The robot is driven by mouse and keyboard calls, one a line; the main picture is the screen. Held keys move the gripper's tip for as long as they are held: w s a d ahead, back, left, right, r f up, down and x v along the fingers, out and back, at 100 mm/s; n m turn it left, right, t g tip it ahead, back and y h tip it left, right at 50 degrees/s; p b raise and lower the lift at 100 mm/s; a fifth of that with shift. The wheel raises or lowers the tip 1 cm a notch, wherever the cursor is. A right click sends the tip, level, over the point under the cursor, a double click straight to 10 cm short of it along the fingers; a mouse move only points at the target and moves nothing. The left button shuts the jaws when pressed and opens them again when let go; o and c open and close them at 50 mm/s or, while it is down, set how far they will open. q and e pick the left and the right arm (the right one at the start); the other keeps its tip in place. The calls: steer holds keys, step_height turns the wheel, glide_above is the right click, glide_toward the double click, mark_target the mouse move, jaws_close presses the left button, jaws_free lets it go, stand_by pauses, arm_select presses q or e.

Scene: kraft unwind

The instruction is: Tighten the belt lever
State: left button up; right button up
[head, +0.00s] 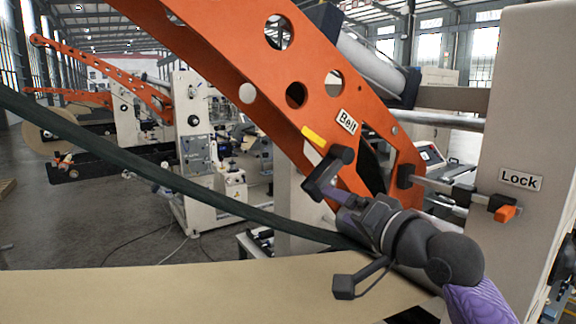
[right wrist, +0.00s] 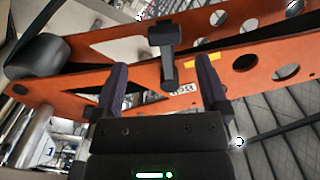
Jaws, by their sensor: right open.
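The dark belt lever (head: 337,163) is on the orange arm, below and left of the white "Belt" label (head: 346,121) and near a yellow mark (head: 314,136). My right gripper (head: 326,190) is right by the lever in the head view, its fingers partly overlapping in sight. In the right wrist view the two fingers (right wrist: 164,82) are apart, and the T-shaped black lever (right wrist: 164,36) shows between them. The fingers are not closed on it; I cannot tell whether either touches it. My left gripper is out of view.
The orange arm (head: 235,60) rises to the upper left. A "Lock" label (head: 520,180) and an orange-tipped lever (head: 504,213) are on the pale housing at right. A dark rail (head: 180,185) crosses in front, and brown kraft web (head: 200,290) lies below.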

mark_target(319, 193)
steer(key=shift+w+a+r, duration=0.15)
steer(key=shift+a+r, duration=0.1)
steer(key=shift+r, duration=0.15)
steer(key=p+x, duration=0.2)
steer(key=x, duration=0.2)
steer(key=shift+w+d+r, duration=0.15)
steer(key=shift+w, duration=0.05)
steer(key=x, duration=0.3)
steer(key=shift+w+a+p, duration=0.3)
steer(key=shift+w+a, duration=0.15)
steer(key=shift+w, duration=0.1)
steer(key=shift+f, duration=0.25)
jaws_close()
